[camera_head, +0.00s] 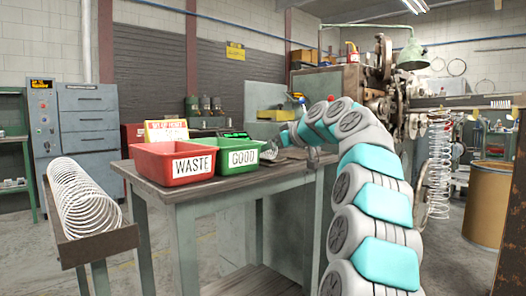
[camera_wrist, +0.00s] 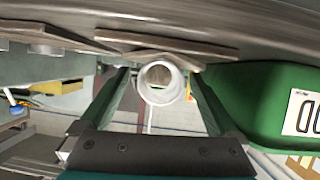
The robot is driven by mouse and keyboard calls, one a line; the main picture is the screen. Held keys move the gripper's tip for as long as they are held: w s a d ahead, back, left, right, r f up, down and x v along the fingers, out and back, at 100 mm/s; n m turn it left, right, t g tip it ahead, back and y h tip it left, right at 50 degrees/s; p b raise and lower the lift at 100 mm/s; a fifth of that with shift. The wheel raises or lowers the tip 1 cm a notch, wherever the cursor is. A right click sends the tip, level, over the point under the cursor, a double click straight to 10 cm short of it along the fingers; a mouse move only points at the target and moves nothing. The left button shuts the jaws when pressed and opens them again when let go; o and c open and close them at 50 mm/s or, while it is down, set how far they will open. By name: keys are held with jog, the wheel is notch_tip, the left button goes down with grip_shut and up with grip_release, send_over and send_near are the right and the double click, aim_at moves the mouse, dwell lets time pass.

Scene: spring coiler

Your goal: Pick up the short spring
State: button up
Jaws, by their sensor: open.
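The short spring shows in the wrist view as a pale ring (camera_wrist: 142,83), seen nearly end-on. In the head view a small pale coil (camera_head: 269,152) lies on the workbench (camera_head: 225,184), just right of the green GOOD bin (camera_head: 240,157). My gripper (camera_wrist: 158,76) is open, with one finger on each side of the ring. I cannot tell whether either finger touches it. In the head view my gripper (camera_head: 284,138) is small beside the coil, partly hidden by my arm. The GOOD bin wall (camera_wrist: 250,105) is close to the right finger in the wrist view.
A red WASTE bin (camera_head: 170,165) stands left of the green bin, with a yellow-and-red sign (camera_head: 166,130) behind. A long spring (camera_head: 82,195) lies in a trough at the left. Coiling machinery (camera_head: 390,85) and a hanging spring (camera_head: 439,165) are at the right.

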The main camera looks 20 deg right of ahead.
grip_shut()
dwell(0.7)
jog(key=shift+r, duration=0.15)
